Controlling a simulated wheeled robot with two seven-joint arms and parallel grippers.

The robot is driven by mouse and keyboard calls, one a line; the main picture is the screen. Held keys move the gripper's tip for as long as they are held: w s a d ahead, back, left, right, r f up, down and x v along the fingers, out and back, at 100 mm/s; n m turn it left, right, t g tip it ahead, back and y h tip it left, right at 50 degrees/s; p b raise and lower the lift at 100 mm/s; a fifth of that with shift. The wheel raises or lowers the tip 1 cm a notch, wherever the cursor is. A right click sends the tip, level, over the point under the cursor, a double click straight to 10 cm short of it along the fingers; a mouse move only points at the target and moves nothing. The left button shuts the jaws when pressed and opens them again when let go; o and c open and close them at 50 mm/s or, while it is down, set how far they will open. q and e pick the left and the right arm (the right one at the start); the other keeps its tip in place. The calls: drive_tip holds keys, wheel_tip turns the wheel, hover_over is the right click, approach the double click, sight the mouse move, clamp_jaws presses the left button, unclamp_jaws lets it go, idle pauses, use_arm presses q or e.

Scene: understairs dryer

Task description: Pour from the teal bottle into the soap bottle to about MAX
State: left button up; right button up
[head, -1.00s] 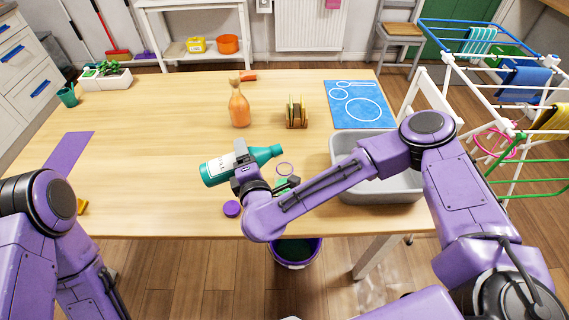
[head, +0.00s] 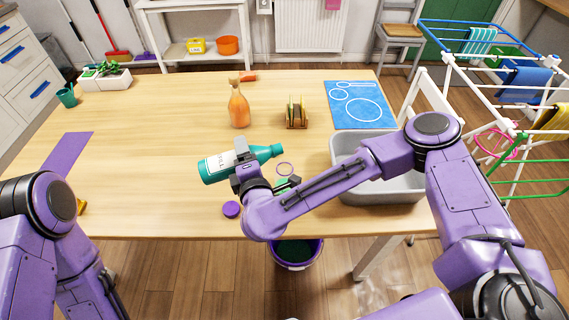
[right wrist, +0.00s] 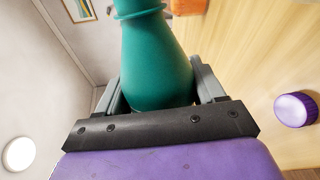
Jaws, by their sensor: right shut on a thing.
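The teal bottle (head: 212,170) with a white label lies nearly level in the air over the table's near half, its neck to the right and slightly up. My right gripper (head: 243,160) is shut around its body; in the right wrist view the fingers flank the teal bottle (right wrist: 155,65). No MAX mark or stream is visible. My left gripper is out of view.
A purple cap (head: 231,209) lies near the table's front edge. A grey basin (head: 385,190) is at right.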

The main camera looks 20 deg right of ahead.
drive_tip(key=shift+r+m+b, duration=0.55)
drive_tip(key=shift+m+b, duration=0.05)
drive_tip(key=shift+b, duration=0.1)
idle(2.2)
